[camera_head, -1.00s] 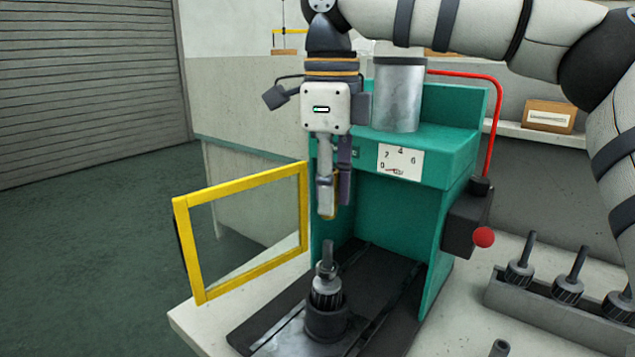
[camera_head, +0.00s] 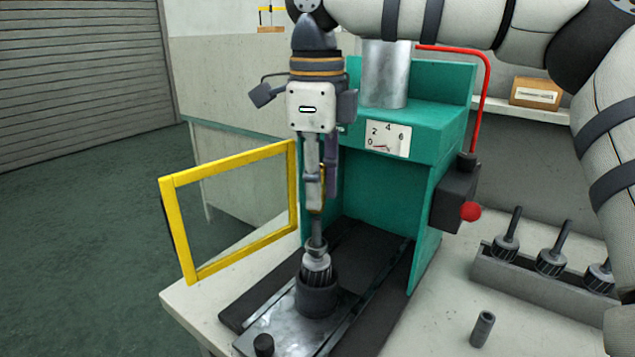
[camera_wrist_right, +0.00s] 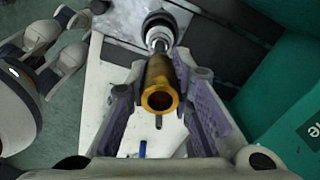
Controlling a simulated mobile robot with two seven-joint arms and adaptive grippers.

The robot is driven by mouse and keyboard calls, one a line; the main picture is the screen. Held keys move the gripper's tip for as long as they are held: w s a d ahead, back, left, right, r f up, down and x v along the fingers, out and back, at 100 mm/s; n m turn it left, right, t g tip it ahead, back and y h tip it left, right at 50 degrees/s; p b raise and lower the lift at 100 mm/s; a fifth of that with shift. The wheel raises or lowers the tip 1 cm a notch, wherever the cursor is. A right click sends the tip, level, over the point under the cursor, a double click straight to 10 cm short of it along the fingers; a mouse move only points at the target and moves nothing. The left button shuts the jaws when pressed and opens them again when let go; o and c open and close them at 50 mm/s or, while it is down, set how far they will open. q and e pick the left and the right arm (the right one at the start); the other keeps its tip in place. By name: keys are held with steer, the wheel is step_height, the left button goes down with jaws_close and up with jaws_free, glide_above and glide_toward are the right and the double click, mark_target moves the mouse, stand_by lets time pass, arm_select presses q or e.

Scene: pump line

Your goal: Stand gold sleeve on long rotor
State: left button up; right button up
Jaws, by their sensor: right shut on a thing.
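My right gripper (camera_head: 317,200) is shut on the gold sleeve (camera_wrist_right: 162,88) and holds it roughly upright. In the head view only a thin gold edge of the sleeve (camera_head: 323,196) shows beside the fingers. The long rotor (camera_head: 316,258) stands upright in a dark round holder (camera_head: 317,297) on the press bed, directly below the gripper. Its shaft top is close under the fingertips; I cannot tell whether it enters the sleeve. The rotor also shows beyond the sleeve in the right wrist view (camera_wrist_right: 159,38). My left gripper (camera_wrist_right: 75,35) appears open and empty at that view's left.
The green press (camera_head: 385,190) stands just right of the gripper, with a red knob (camera_head: 470,211). A yellow guard frame (camera_head: 230,212) stands open at left. A rack (camera_head: 540,283) with several rotors and a loose grey sleeve (camera_head: 483,328) are at right.

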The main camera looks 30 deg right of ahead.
mark_target(317, 218)
steer(key=shift+f, duration=0.65)
stand_by(1.0)
steer(key=shift+f, duration=2.25)
steer(key=o, duration=1.2)
steer(key=shift+r, duration=0.1)
steer(key=shift+r, duration=2.9)
